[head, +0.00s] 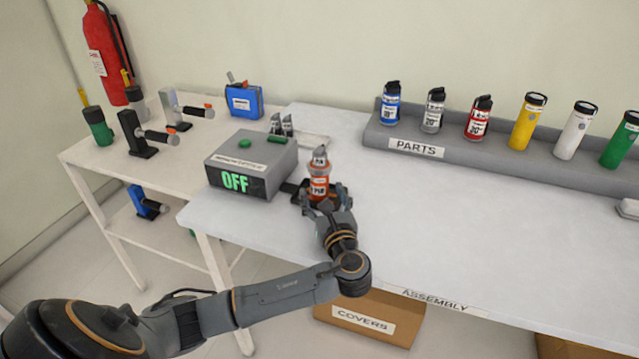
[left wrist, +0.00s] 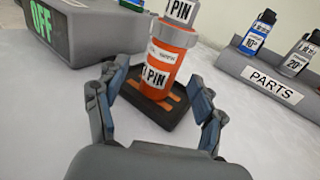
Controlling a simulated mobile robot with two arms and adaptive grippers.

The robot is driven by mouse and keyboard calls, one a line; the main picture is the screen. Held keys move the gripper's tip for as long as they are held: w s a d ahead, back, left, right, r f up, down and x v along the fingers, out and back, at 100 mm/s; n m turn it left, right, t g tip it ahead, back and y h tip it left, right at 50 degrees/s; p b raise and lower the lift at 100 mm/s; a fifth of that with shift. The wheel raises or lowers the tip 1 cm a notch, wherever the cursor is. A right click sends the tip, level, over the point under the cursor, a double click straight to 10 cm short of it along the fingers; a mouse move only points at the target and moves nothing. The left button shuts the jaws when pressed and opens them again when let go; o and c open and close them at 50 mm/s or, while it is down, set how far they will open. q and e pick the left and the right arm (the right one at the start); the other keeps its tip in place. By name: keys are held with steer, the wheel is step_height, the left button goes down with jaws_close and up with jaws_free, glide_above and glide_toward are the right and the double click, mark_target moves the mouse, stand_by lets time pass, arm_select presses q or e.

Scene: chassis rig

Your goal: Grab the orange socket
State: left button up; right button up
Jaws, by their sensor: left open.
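The orange socket (head: 319,186) stands upright near the left end of the white table, with a grey top piece marked PIN. In the left wrist view the orange socket (left wrist: 161,66) stands on a dark tray (left wrist: 187,103). My left gripper (head: 323,199) is open just in front of the socket. In the left wrist view its two fingers (left wrist: 155,100) are spread to the left and right of the socket's lower part, with a gap visible. I cannot tell whether either finger touches it. My right gripper is not in view.
A grey box reading OFF (head: 249,165) stands left of the socket. A grey PARTS rack (head: 470,152) with several coloured cylinders runs along the back right. Two small grey pieces (head: 282,124) stand behind the box. The table's middle is clear. A COVERS carton (head: 370,316) sits below.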

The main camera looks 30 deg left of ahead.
mark_target(322, 186)
arm_select(q)
steer(key=x, duration=0.5)
steer(key=shift+w+d, duration=0.1)
steer(key=shift+w, duration=0.1)
steer(key=shift+r, duration=0.1)
steer(key=shift+c, duration=0.6)
jaws_close()
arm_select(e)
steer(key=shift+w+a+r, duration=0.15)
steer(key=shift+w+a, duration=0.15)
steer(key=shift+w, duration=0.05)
arm_select(q)
steer(key=shift+r, duration=0.1)
